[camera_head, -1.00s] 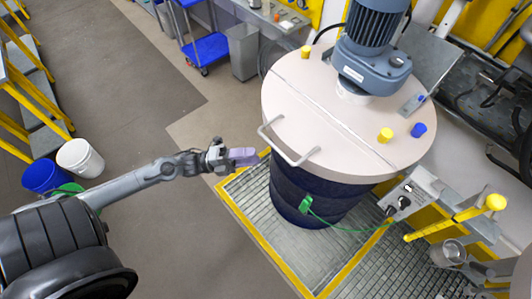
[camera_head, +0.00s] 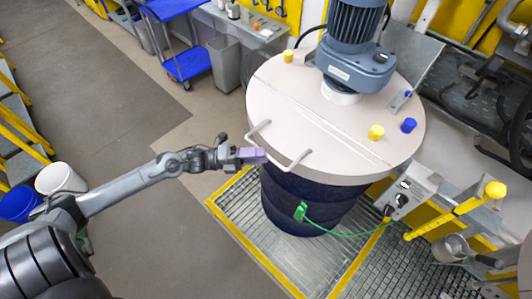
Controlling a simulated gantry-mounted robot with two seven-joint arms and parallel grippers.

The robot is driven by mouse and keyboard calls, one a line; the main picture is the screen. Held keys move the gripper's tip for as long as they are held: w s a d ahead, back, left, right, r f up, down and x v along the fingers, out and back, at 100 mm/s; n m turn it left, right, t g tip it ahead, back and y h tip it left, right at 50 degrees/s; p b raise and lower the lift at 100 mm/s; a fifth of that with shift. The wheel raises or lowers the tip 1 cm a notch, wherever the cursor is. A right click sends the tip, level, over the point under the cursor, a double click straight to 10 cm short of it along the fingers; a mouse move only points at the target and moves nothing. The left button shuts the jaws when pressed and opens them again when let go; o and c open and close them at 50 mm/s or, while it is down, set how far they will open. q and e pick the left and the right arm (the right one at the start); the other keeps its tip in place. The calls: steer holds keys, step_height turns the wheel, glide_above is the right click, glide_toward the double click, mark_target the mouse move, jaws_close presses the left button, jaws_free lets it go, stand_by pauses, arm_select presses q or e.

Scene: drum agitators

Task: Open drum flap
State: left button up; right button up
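The drum (camera_head: 315,205) is dark blue and stands upright with a pale round lid (camera_head: 300,105) on top. A thin seam crosses the lid, and the front flap (camera_head: 285,110) lies flat and closed. A pale bar handle (camera_head: 283,163) sticks out from the flap's front left rim. My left gripper (camera_head: 256,156), with purple fingers, reaches in from the left and is at the handle's left part, overlapping it in the picture. I cannot tell whether it touches the handle or whether its fingers are open or shut. My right gripper is not in view.
A grey motor (camera_head: 350,50) stands on the lid's back part, with yellow (camera_head: 376,132) and blue (camera_head: 408,125) caps nearby. A green clamp (camera_head: 300,211) with a cable hangs on the drum. A control box (camera_head: 411,190) stands right. Floor at left is open.

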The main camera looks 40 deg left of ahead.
arm_select(q)
steer(key=shift+x, duration=1.3)
jaws_close()
